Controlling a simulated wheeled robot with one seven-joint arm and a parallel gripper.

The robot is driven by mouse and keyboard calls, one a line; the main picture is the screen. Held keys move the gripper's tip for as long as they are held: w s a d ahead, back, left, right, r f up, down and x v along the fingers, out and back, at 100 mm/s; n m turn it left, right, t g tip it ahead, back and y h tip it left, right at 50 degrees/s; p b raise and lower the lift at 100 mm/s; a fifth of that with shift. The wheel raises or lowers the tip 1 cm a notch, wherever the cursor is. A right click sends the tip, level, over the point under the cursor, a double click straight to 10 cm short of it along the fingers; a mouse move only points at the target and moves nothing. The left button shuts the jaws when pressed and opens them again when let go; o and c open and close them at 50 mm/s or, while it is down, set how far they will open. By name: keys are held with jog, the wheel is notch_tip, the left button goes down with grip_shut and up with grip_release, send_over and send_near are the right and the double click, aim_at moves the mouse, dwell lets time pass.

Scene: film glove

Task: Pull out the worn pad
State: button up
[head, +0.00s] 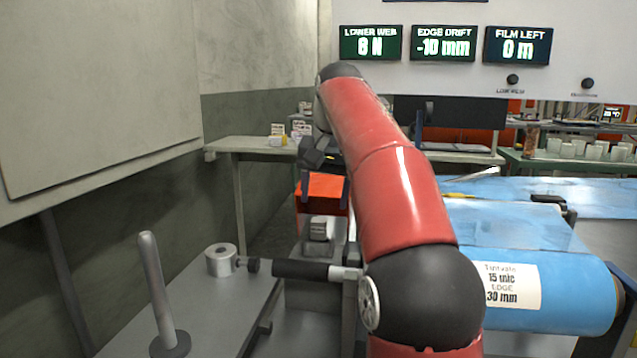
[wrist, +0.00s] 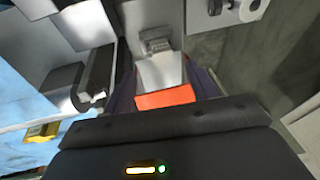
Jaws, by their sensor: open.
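My gripper (head: 325,192) is in the middle of the head view, pointing down, with its dark fingers apart. In the wrist view my gripper (wrist: 160,82) is open, with nothing visibly clamped between the fingers. An orange-red block or panel (head: 322,187) shows between and behind the fingers; it also shows in the wrist view (wrist: 166,96), partly covered by the dark gripper body. A small grey ribbed block (head: 320,229) sits on a pale surface below; it is at the top centre of the wrist view (wrist: 157,45). I cannot tell for certain which piece is the worn pad.
A grey bench (head: 210,300) with an upright peg (head: 152,285) is at the lower left. A white roll (head: 221,260) sits by a dark-handled shaft (head: 300,270). A blue film roll (head: 570,292) fills the right. A side table (head: 250,147) stands behind.

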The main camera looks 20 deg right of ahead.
aim_at(320, 220)
jog(key=shift+w+d+f, duration=0.1)
jog(key=shift+w+f, duration=0.4)
jog(key=shift+f, duration=0.05)
jog(key=b+x, duration=0.1)
jog(key=x, duration=0.5)
jog(key=shift+f+b, duration=0.3)
jog(key=shift+b, duration=0.1)
jog(key=c, duration=1.1)
